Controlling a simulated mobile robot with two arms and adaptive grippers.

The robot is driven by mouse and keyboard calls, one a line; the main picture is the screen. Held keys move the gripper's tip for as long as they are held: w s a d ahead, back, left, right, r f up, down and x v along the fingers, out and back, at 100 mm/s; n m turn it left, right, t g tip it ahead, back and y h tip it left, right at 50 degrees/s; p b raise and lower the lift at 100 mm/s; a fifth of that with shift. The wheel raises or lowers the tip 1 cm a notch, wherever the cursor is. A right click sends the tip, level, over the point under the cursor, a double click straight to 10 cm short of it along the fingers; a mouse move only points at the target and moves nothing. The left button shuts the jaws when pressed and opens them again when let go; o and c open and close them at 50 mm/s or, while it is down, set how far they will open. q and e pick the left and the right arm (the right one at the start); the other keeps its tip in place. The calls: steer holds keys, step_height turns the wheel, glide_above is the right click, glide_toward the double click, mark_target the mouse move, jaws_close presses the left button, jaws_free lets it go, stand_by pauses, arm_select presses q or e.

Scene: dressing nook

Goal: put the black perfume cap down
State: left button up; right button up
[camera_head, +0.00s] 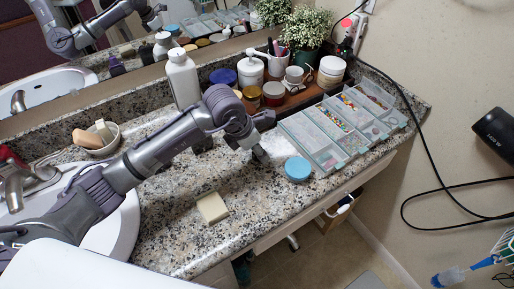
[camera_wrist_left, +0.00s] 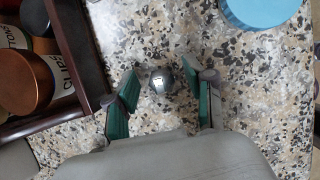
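The black perfume cap (camera_wrist_left: 163,80) is small, dark and rounded, with a bright reflection on top. In the left wrist view it appears to stand on the speckled granite counter (camera_wrist_left: 240,75). My left gripper (camera_wrist_left: 165,85) is open around it, with one green-padded finger on each side and a visible gap to each. In the head view my left gripper (camera_head: 261,156) is low over the counter, between the wooden tray and a blue round lid or tin (camera_head: 297,168). I cannot make out the cap there. My right gripper is not in view.
The wooden tray (camera_wrist_left: 84,100) with jars is close to the left finger. A clear compartment organizer (camera_head: 320,150) lies right of the gripper. A cream block (camera_head: 212,207) sits nearer the front edge. A white bottle (camera_head: 183,80) stands behind my arm. Counter between block and blue tin is clear.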

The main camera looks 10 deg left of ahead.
arm_select(q)
steer(key=shift+r, duration=0.15)
steer(key=shift+r, duration=0.2)
steer(key=v, duration=1.1)
steer(key=shift+s+a+r, duration=0.15)
steer(key=shift+r, duration=0.15)
